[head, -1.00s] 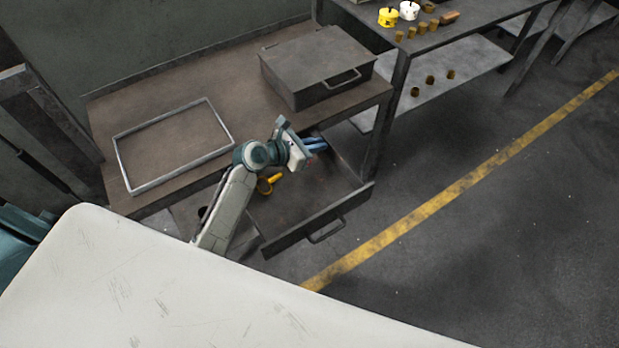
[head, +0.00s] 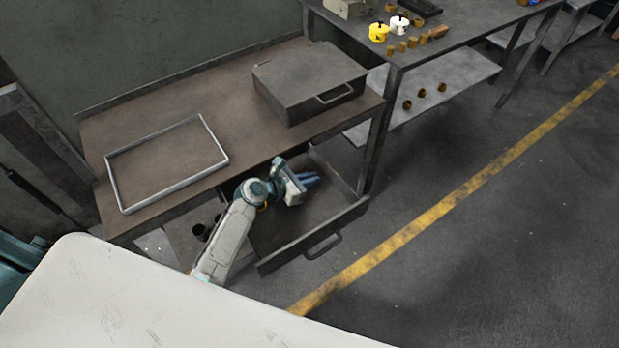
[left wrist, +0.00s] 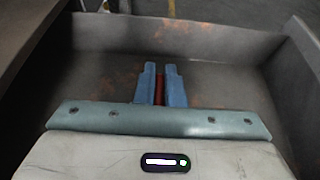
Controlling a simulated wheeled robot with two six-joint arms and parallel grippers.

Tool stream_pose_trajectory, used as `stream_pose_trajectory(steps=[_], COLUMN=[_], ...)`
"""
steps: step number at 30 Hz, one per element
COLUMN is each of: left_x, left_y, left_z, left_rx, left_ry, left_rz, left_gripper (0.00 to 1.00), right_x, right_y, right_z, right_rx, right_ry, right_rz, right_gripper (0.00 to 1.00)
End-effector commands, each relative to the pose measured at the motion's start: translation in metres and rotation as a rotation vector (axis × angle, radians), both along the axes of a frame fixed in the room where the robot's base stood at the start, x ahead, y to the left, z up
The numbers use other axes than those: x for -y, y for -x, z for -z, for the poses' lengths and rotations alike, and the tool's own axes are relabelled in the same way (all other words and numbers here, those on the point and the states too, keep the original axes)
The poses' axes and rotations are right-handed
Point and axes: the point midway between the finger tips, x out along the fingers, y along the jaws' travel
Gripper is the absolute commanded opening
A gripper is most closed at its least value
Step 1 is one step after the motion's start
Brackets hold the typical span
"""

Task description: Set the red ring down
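The red ring (left wrist: 160,90) shows only as a narrow red strip between the two blue fingers in the left wrist view; the rest of it is hidden. My left gripper (left wrist: 160,68) is closed on it. In the head view the same gripper (head: 312,179) is over the open drawer (head: 300,240), in its back part under the bench edge, and the ring cannot be made out there. In the left wrist view the drawer floor lies beyond the fingers; whether the ring touches it, I cannot tell. My right gripper is not in view.
The bench (head: 225,115) above the drawer carries a grey lidded box (head: 310,80) and an empty rectangular metal frame (head: 112,185). A bit of a yellow thing (head: 263,208) shows behind my arm. A second table at the back right holds a yellow can (head: 378,32) and a white can (head: 399,25).

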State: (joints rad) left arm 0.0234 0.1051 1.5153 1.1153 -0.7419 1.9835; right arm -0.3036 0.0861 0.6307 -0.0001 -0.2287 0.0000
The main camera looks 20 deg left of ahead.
Motion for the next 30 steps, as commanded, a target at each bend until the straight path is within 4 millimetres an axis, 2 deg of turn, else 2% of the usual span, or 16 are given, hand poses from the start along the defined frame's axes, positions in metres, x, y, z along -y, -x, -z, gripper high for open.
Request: stream_pose_trajectory(steps=[1, 3, 14, 17, 30], left_x=[0.0, 0.0, -0.001, -0.009, -0.059], left_y=[0.0, 0.0, 0.001, 0.011, 0.076], left_z=[0.0, 0.0, -0.004, -0.008, -0.041], left_rx=[0.0, 0.0, 0.0, 0.001, 0.0], left_ry=[0.0, 0.0, -0.002, -0.004, -0.005], left_rz=[0.0, 0.0, 0.001, 0.001, 0.002], left_gripper=[0.18, 0.3, 0.3, 0.3, 0.3], right_x=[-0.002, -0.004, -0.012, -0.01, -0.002], right_y=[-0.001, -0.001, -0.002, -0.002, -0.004], right_z=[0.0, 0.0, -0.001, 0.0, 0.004], right_rx=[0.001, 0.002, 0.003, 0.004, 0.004], right_ry=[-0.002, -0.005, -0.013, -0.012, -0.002], right_rz=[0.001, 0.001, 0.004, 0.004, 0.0], right_gripper=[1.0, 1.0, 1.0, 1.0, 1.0])
